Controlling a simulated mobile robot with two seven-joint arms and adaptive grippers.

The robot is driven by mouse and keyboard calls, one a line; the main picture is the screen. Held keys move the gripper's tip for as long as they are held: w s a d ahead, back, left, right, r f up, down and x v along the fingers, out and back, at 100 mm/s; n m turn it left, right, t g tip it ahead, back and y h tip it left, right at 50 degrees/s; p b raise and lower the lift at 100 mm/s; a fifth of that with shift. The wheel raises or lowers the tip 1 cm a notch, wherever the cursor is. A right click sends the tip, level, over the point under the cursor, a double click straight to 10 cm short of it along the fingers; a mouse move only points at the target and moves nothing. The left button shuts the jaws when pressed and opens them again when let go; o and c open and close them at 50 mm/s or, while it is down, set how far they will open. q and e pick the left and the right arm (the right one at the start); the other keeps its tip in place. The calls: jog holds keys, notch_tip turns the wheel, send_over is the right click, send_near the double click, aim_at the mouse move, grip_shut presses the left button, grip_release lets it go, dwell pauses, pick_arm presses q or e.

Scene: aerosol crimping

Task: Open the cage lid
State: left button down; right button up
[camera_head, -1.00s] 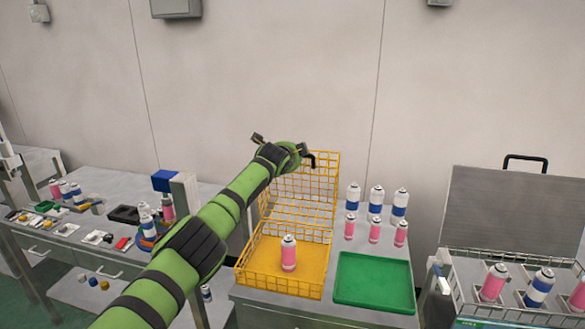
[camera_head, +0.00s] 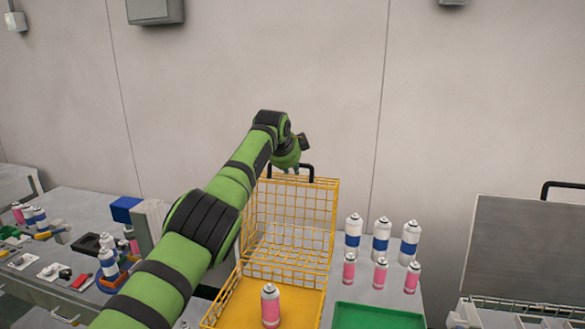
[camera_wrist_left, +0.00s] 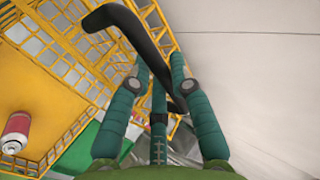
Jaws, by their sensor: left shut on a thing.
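The yellow wire cage (camera_head: 240,307) stands on the table with its mesh lid (camera_head: 290,208) raised up at the back. A black handle (camera_head: 310,170) arches from the lid's top edge. My left gripper (camera_head: 292,168) is at that handle, above the lid. My right gripper is out of view.
Several blue-banded and pink cans (camera_head: 380,255) stand right of the cage. A green tray (camera_head: 375,315) lies in front of them. A grey case lid (camera_head: 525,250) stands open at the right. A cluttered bench (camera_head: 60,255) is at the left, and a wall is behind.

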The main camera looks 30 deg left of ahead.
pick_arm(q)
jog(key=shift+s+r, duration=0.1)
jog(key=shift+r, duration=0.25)
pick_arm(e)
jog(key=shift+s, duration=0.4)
pick_arm(q)
jog(key=c, duration=1.1)
grip_release()
jog(key=shift+s, duration=0.15)
jog(key=shift+f, duration=0.1)
jog(key=v, duration=1.2)
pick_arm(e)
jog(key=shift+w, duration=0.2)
